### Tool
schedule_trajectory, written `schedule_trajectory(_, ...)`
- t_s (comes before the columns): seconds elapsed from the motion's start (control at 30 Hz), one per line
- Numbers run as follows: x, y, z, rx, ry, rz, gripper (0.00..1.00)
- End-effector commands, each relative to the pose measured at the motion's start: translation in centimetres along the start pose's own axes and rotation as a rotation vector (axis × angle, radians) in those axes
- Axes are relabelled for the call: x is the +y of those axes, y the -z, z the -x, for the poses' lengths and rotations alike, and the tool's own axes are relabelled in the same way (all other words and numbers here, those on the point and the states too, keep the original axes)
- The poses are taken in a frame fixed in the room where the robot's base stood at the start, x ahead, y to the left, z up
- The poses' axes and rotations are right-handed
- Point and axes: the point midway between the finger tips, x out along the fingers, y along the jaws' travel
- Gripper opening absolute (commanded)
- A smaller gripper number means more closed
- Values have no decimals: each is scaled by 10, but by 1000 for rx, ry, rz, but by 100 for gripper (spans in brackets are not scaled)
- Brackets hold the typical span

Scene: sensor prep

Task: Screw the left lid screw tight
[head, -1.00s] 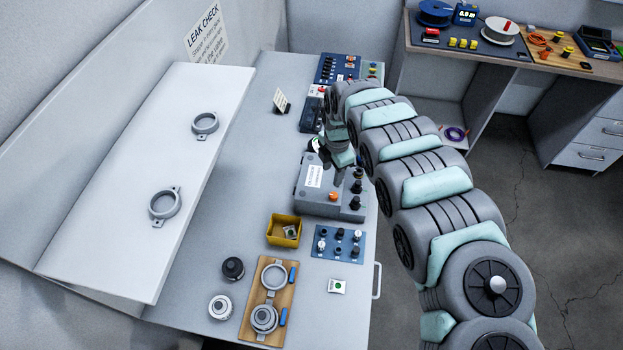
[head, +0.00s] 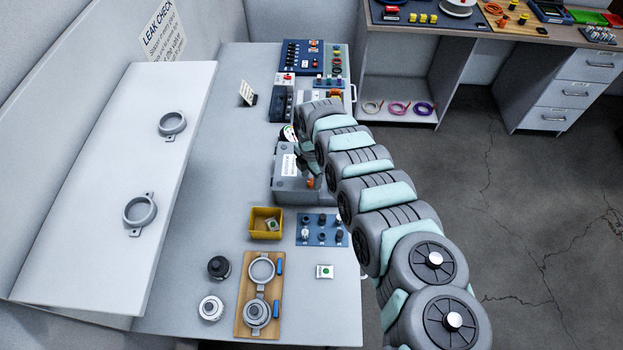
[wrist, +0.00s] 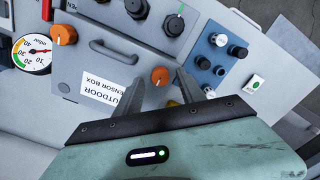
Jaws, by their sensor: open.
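The grey sensor box (head: 290,191) stands on the bench in the head view, partly behind my arm. Its lid, with a white label (wrist: 112,92) and a dark handle (wrist: 113,52), fills the middle of the wrist view. Two orange lid screws show there: one (wrist: 63,34) at upper left and one (wrist: 160,76) at the centre. I cannot tell for sure which is the left one. My gripper (wrist: 159,80) is open, its fingers on either side of the central orange screw; contact is not clear. In the head view my arm hides most of the gripper.
A dial gauge (wrist: 31,54) is beside the box. A blue panel with knobs (head: 322,229), a yellow bin (head: 265,223) and a wooden board with rings (head: 244,318) are nearer. A raised white shelf (head: 100,220) is at left.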

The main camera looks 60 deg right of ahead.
Motion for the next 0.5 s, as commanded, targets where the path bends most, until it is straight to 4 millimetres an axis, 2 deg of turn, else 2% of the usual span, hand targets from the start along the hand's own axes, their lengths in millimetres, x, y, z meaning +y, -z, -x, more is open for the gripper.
schedule_trajectory(0.2, -1, 1, -12, -1, 2, 1, 47)
schedule_trajectory(0.5, -1, 0, -12, -2, 2, 1, 46)
